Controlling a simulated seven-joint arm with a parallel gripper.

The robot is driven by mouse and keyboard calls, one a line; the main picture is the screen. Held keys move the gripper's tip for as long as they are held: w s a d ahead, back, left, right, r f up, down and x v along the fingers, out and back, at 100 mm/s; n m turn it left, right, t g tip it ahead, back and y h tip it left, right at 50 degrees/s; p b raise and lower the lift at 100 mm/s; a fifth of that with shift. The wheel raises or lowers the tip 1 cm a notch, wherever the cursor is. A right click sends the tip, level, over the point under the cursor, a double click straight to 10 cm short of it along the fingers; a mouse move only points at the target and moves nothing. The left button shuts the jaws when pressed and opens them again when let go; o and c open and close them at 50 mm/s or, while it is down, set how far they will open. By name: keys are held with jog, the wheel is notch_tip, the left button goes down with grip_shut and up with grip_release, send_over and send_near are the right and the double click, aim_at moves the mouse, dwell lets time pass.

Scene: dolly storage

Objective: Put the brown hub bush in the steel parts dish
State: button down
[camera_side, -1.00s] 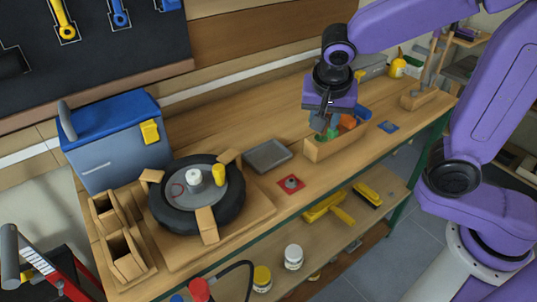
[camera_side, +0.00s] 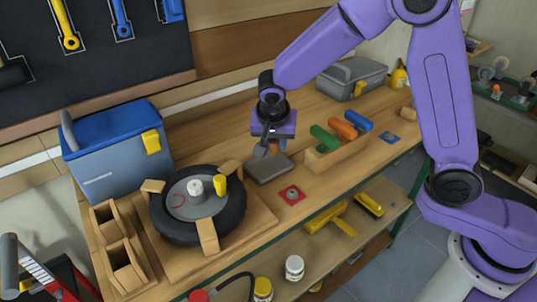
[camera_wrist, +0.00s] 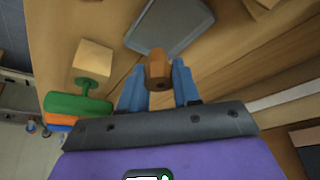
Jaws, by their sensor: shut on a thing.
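The brown hub bush (camera_wrist: 158,66) is between the two blue fingers of my gripper (camera_wrist: 158,82) in the wrist view. My gripper is shut on it, and the bush sticks out past the fingertips. The steel parts dish (camera_wrist: 191,20) is a shallow grey tray just beyond the bush in that view. In the side view my gripper (camera_side: 271,149) hangs above the bench at the back edge of the dish (camera_side: 270,168). The bush is hard to make out there. The dish looks empty where it shows.
A wooden rack (camera_side: 337,154) with green, orange and blue handles stands right of the dish. A red pad (camera_side: 291,195) with a small grey part lies in front. A wheel (camera_side: 180,225) on wooden blocks and a blue box (camera_side: 116,150) are to the left.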

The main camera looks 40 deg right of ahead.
jog(key=shift+w+a+f, duration=0.25)
jog(key=shift+w+f, duration=0.55)
jog(key=shift+f, duration=1.8)
jog(key=shift+f, duration=0.15)
jog(key=c, duration=0.8)
grip_release()
jog(key=v, duration=1.2)
jog(key=shift+r, duration=0.2)
